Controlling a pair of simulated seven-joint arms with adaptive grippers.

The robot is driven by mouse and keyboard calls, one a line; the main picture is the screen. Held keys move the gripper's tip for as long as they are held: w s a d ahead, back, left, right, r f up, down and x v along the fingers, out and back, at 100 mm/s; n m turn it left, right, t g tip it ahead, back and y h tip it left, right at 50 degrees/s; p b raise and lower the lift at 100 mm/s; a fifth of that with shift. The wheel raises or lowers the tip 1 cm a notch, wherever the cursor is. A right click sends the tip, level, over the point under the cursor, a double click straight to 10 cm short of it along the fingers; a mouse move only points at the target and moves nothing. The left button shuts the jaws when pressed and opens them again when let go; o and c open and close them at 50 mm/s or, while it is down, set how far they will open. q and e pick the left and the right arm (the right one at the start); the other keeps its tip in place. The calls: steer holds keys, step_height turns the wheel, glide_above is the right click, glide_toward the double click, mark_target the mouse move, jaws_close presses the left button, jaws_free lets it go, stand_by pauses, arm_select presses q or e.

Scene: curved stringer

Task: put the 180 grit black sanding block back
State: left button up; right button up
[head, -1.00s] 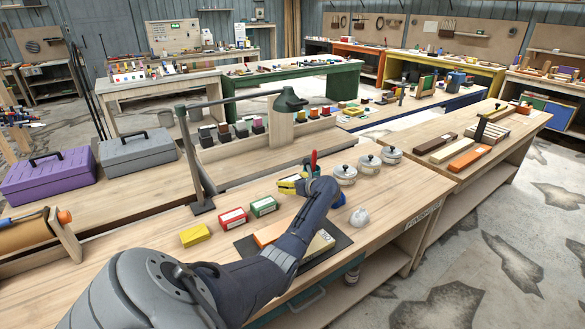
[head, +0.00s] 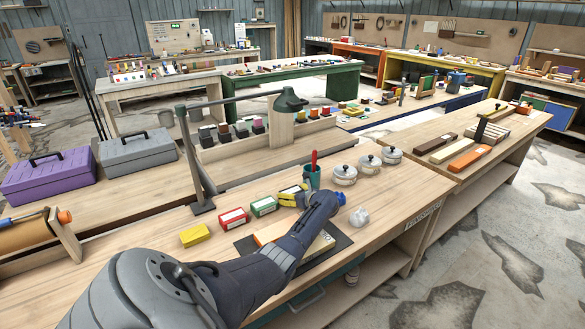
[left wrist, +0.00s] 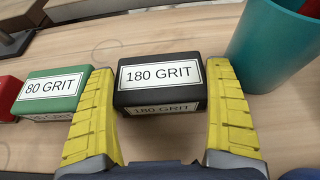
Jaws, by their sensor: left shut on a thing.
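The black sanding block (left wrist: 160,82), labelled 180 GRIT, lies between the yellow fingers of my left gripper (left wrist: 160,115). The fingers are shut on its two ends, and its label is upright and readable in the left wrist view. In the head view my left gripper (head: 292,194) is low over the workbench, just right of the green block (head: 263,206); the black block is mostly hidden there by the gripper. The green block, labelled 80 GRIT, also shows left of the gripper in the left wrist view (left wrist: 52,91). My right gripper is not in view.
A teal cup (head: 312,180) stands close behind and right of my gripper; it also shows in the left wrist view (left wrist: 268,50). A red block (head: 233,217) and a yellow block (head: 195,235) continue the row leftward. Several lidded pots (head: 345,175) stand to the right.

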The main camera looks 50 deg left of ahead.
arm_select(q)
steer(key=o, duration=1.3)
steer(key=shift+f, duration=0.15)
steer(key=v, duration=1.1)
steer(key=shift+s+d+r, duration=0.1)
steer(key=shift+d+r, duration=0.25)
steer(key=shift+d, duration=0.15)
steer(key=shift+r, duration=0.1)
